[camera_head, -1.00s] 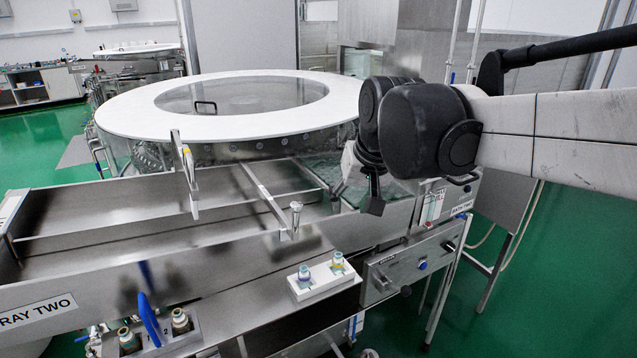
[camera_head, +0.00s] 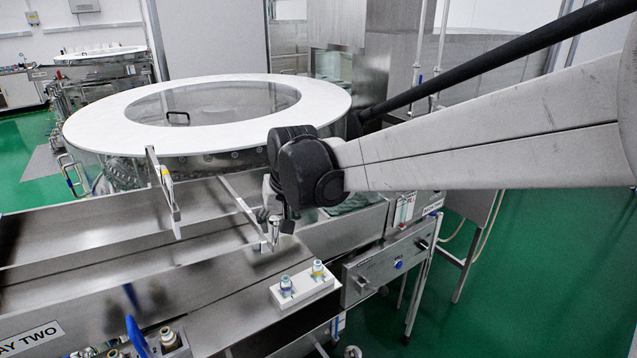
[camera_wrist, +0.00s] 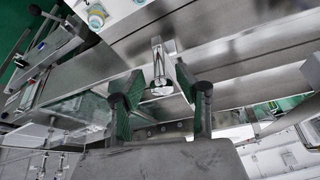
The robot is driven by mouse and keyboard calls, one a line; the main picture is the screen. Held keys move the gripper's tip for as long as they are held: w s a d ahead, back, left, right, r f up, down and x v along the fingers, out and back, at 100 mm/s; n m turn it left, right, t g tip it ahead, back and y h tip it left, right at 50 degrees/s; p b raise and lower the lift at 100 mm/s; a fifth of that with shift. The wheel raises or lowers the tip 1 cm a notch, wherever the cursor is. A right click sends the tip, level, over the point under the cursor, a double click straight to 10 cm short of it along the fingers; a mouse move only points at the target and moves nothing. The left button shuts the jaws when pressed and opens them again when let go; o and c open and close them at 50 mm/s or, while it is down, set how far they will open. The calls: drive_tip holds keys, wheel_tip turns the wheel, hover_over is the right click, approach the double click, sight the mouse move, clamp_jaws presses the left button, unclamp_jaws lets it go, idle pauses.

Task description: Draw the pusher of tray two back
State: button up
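The TRAY TWO label (camera_head: 32,338) is on the front panel of the steel trays at lower left. A pusher (camera_head: 240,204), a thin metal bar with an upright post handle (camera_head: 275,231) at its near end, lies across the trays. My gripper (camera_head: 281,221) is at this handle, pointing down, partly hidden by my dark wrist. In the wrist view my gripper (camera_wrist: 160,95) is open, its green-padded fingers apart. The handle (camera_wrist: 158,64) shows between and just beyond the fingertips, with a gap on each side; contact is not visible.
A second pusher bar (camera_head: 163,190) stands to the left. The round washer with a white ring top (camera_head: 100,125) is behind the trays. A white block with two capped vials (camera_head: 305,287) and a blue handle (camera_head: 137,337) are in front. Green floor (camera_head: 540,290) is open at right.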

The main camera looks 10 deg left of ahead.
drive_tip(key=shift+x, duration=2.3)
drive_tip(key=shift+c, duration=0.2)
clamp_jaws()
